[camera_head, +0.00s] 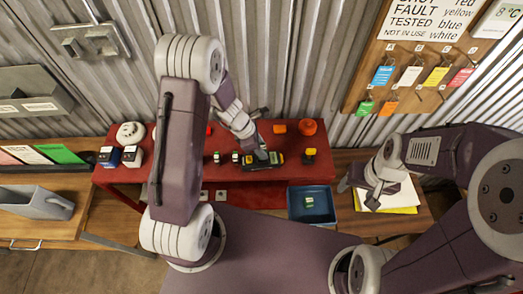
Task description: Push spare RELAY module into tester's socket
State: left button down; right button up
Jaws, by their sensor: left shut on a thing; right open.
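My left gripper (261,152) reaches down over the red bench and is shut on a small module, which its fingers mostly hide. Its fingertips are at a dark tester with yellow parts (277,158). I cannot tell how far the module sits in the tester's socket. Small dark modules with light marks (216,157) stand on the bench to the left, their labels too small to read. My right gripper (357,190) is open and empty near white and yellow papers (402,197).
The red bench (310,172) also holds an orange knob-like item (307,127), a yellow-and-black item (310,155) and white detectors (130,133). A grey scoop-like bin (38,202) is at the left. A tag board (430,60) hangs at the upper right.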

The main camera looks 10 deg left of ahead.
pick_arm(q)
jog(key=shift+x, duration=0.8)
jog(key=shift+a+f, duration=0.2)
jog(key=c, duration=0.9)
grip_release()
jog(key=shift+w+a, duration=0.1)
jog(key=shift+a, duration=0.05)
pick_arm(e)
jog(key=shift+f, duration=0.25)
